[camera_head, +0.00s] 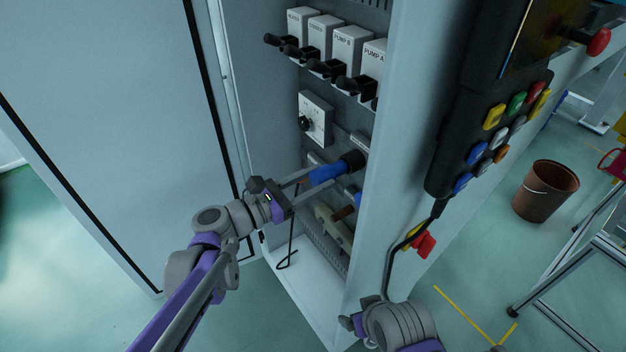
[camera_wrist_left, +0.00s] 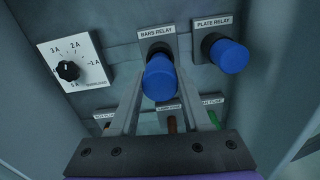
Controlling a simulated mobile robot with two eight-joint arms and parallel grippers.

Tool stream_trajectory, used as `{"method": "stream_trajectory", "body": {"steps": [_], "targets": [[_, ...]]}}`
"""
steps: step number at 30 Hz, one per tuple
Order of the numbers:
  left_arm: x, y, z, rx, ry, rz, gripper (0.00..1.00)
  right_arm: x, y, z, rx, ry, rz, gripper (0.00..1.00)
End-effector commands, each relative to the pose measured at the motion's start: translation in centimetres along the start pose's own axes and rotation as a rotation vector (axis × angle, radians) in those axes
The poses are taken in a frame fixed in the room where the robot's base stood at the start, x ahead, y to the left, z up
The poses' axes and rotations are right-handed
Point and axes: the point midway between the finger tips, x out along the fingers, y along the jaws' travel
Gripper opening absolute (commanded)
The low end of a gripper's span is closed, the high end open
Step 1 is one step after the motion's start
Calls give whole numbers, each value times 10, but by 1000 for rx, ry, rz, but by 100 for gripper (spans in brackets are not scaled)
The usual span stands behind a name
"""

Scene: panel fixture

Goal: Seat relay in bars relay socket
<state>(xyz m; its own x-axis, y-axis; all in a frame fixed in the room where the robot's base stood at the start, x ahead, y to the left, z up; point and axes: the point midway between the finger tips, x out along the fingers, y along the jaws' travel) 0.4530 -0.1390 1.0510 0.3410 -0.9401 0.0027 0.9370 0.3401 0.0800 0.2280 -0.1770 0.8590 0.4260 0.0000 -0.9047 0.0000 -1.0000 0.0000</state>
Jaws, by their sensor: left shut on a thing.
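The blue relay (camera_head: 327,173) is between the fingers of my left gripper (camera_head: 320,183), which is shut on it inside the open cabinet. The relay also shows in the left wrist view (camera_wrist_left: 160,78), end-on and directly in front of a black round socket (camera_wrist_left: 157,49) on the plate labelled BARS RELAY (camera_wrist_left: 157,33). Relay and socket look in line; I cannot tell whether the relay is fully in. My right gripper (camera_head: 352,323) is at the bottom of the head view, outside the cabinet; its fingers are too unclear to read.
A second blue relay (camera_wrist_left: 229,56) sits at PLATE RELAY, to the right. A dial (camera_wrist_left: 68,70) is to the left, and fuse handles (camera_wrist_left: 172,124) are below. Black-handled switches (camera_head: 325,68) are above. The cabinet's side wall (camera_head: 385,180) and open door (camera_head: 110,110) flank the opening.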

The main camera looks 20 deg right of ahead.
Motion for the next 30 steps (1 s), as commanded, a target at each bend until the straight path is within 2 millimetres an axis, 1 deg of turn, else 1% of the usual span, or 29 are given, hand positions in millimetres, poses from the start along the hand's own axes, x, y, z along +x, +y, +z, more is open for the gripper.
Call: {"method": "stream_trajectory", "body": {"steps": [30], "targets": [[23, 0, 0, 0, 0, -1, 0, 1, 0, 0, 0, 0, 0, 82]]}}
